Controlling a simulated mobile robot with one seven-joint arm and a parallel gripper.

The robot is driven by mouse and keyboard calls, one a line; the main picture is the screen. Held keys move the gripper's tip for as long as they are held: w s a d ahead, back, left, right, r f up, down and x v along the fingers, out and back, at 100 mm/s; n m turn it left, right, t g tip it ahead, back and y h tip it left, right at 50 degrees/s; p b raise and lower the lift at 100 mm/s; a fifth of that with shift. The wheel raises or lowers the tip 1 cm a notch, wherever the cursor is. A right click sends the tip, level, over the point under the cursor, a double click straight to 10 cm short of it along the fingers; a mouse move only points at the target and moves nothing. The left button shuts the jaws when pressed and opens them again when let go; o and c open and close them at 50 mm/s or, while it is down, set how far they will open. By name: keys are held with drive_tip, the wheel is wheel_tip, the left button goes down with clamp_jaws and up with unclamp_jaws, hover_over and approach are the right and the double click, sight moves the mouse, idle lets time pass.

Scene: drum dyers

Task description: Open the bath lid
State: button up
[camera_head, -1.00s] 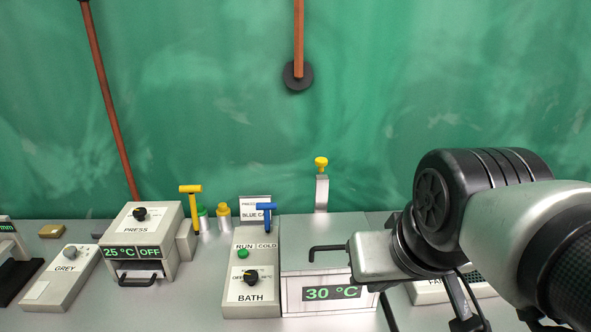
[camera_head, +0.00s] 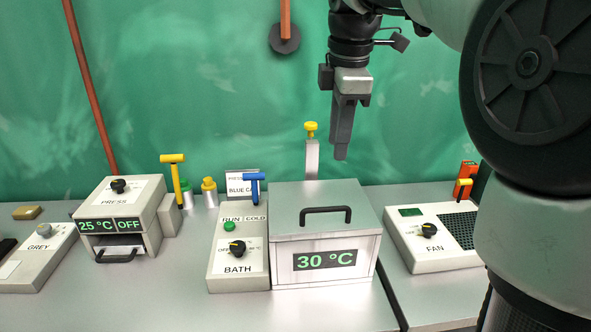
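The bath (camera_head: 290,264) is a grey metal box with a "30 °C" display on its front. Its lid (camera_head: 350,190) lies flat and shut on top, with a black bar handle (camera_head: 326,210) near the front edge. The BATH control panel (camera_head: 239,262) stands at its left, with a green button and a black knob. My gripper (camera_head: 342,155) points down, raised behind and above the lid, apart from the handle. Its fingers are seen edge-on, so I cannot tell whether they are open or shut.
A post with a yellow knob (camera_head: 311,130) stands behind the bath. A blue T-handle (camera_head: 255,178) rises at its back left. The FAN box (camera_head: 415,250) is at the right and the PRESS (camera_head: 118,205) at the left. Bare bench shows in front.

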sight(329, 208)
drive_tip(key=w+f, duration=0.1)
drive_tip(key=f, duration=0.4)
drive_tip(key=w+f+b, duration=0.1)
drive_tip(key=f, duration=0.5)
drive_tip(key=w+f+b, duration=0.1)
drive_tip(key=f, duration=0.5)
drive_tip(key=shift+w, duration=0.15)
drive_tip(key=shift+r, duration=0.1)
clamp_jaws()
